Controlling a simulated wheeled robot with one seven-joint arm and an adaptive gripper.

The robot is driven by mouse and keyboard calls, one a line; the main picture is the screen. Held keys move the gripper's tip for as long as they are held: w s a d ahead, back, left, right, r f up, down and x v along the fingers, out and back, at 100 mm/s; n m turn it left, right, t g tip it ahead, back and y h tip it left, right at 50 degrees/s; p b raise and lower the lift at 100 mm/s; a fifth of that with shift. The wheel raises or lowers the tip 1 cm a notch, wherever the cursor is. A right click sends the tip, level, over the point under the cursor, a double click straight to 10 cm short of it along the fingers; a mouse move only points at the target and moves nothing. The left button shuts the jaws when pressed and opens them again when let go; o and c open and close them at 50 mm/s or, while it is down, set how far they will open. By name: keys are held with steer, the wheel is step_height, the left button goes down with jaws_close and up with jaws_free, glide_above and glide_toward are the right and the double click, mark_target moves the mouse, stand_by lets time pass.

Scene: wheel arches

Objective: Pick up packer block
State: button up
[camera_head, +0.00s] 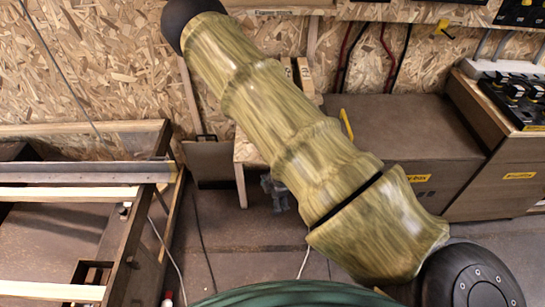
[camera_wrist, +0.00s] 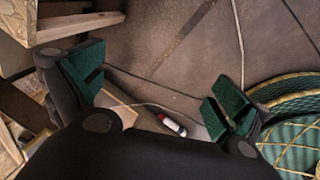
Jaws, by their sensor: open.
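I cannot clearly pick out the packer block in either view. Two short upright wooden pieces (camera_head: 304,76) stand behind my arm at the back wall in the head view; I cannot tell whether either is it. My gripper (camera_wrist: 157,88) is open and empty in the wrist view, its green-padded fingers wide apart above the floor. My gripper is not visible in the head view, where my sleeved arm crosses the middle and hides part of the bench.
A timber and metal frame (camera_head: 90,172) stands at left; timber (camera_wrist: 82,24) is close beside the left finger in the wrist view. A small white and red bottle (camera_wrist: 172,124) lies on the floor. Brown cabinets (camera_head: 405,128) stand at right. Cables cross the floor.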

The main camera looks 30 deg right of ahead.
steer(key=w+d+r+n+h+b, duration=0.1)
steer(key=w+d+r+n+b, duration=0.15)
steer(key=w+d+n, duration=0.35)
steer(key=w+d+r+n+t+h+b, duration=0.1)
steer(key=w+d+r+n+b, duration=0.15)
steer(key=w, duration=0.55)
steer(key=w+d+r+n+h+b, duration=0.1)
steer(key=w+d+r+n+b, duration=0.15)
steer(key=w+d+n, duration=0.35)
steer(key=shift+m, duration=0.35)
steer(key=f, duration=0.1)
steer(key=w+f+b, duration=0.1)
steer(key=f, duration=0.1)
steer(key=w+f, duration=0.1)
steer(key=f, duration=0.1)
steer(key=shift+a+f+b, duration=0.1)
steer(key=shift+a+b, duration=0.2)
steer(key=shift+b, duration=0.1)
steer(key=shift+s+b+x, duration=0.15)
steer(key=shift+b+x, duration=0.3)
steer(key=shift+x, duration=0.9)
steer(key=shift+s+b+x, duration=0.15)
steer(key=shift+b+x, duration=0.25)
steer(key=shift+x, duration=0.95)
steer(key=shift+d, duration=0.1)
steer(key=c, duration=1.1)
